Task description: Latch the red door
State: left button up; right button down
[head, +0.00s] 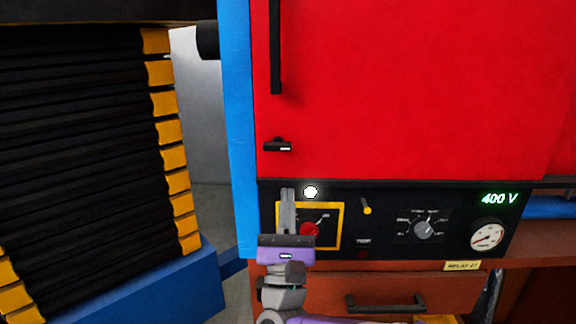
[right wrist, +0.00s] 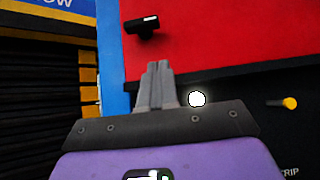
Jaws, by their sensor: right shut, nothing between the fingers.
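The red door (head: 420,90) fills the upper right of the head view and looks closed against the blue frame (head: 238,130). Its black latch handle (head: 277,146) sits at the door's lower left corner and lies roughly horizontal; it also shows in the right wrist view (right wrist: 141,26). My right gripper (head: 287,190) is shut and empty, pointing up below the latch, in front of the control panel. It is apart from the latch in the picture. In the right wrist view its fingertips (right wrist: 159,66) are together. My left gripper is not in view.
The black control panel (head: 380,240) has a red knob (head: 309,229) in a yellow frame, partly behind my gripper, a yellow-tipped lever (head: 367,209), a grey dial (head: 424,229), a gauge (head: 487,235) and a 400 V display (head: 499,198). A black-and-yellow stack (head: 90,140) stands left.

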aim_at(278, 145)
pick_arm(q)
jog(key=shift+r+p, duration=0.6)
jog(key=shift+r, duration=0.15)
pick_arm(e)
jog(key=r, duration=0.2)
jog(key=w+r, duration=0.1)
jog(key=r, duration=0.2)
jog(key=shift+w+d+r, duration=0.15)
jog(key=shift+w+r, duration=0.25)
